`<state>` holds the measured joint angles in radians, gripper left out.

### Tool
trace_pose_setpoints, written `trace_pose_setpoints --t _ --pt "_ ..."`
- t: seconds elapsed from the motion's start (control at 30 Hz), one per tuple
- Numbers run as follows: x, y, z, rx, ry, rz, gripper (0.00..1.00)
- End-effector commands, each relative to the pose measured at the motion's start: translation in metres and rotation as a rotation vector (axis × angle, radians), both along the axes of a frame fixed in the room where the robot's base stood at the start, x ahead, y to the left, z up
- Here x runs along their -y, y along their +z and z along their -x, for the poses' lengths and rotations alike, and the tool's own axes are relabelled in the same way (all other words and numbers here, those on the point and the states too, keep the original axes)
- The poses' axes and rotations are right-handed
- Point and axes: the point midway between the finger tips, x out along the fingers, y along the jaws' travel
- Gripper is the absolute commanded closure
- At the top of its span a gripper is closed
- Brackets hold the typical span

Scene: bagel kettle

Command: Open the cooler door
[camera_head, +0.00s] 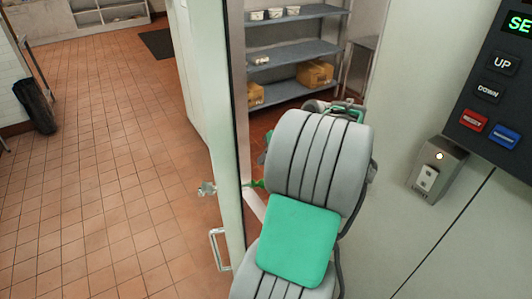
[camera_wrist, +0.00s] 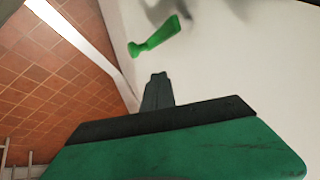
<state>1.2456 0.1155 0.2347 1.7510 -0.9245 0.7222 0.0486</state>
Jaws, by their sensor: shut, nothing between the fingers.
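The cooler door (camera_head: 203,100) stands swung open on the left of the head view, seen nearly edge-on. Its metal handle (camera_head: 218,250) and a latch piece (camera_head: 207,188) stick out from its outer side. A green release knob (camera_head: 258,184) shows on the inner side, partly behind my arm. In the wrist view the green knob (camera_wrist: 155,40) stands out from the pale door face (camera_wrist: 220,65). My gripper (camera_wrist: 158,77) is shut and empty, close to the inner face and apart from the knob. In the head view my arm hides the gripper.
A control panel (camera_head: 495,90) and a switch box (camera_head: 435,170) are on the right wall. A dark bin (camera_head: 36,106) stands far left. The tiled floor (camera_head: 110,190) left of the door is clear.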

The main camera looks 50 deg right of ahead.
Motion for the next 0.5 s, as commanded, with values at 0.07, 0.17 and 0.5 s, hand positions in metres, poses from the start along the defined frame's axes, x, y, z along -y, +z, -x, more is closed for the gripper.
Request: trace_pose_setpoints --t 0.07,0.17,0.5 --pt "-0.004 -0.014 -0.011 -0.002 0.003 -0.005 1.00" --pt "-0.008 -0.030 -0.025 0.000 0.005 -0.005 1.00" --pt "-0.038 -0.036 -0.052 0.000 0.002 0.000 1.00"
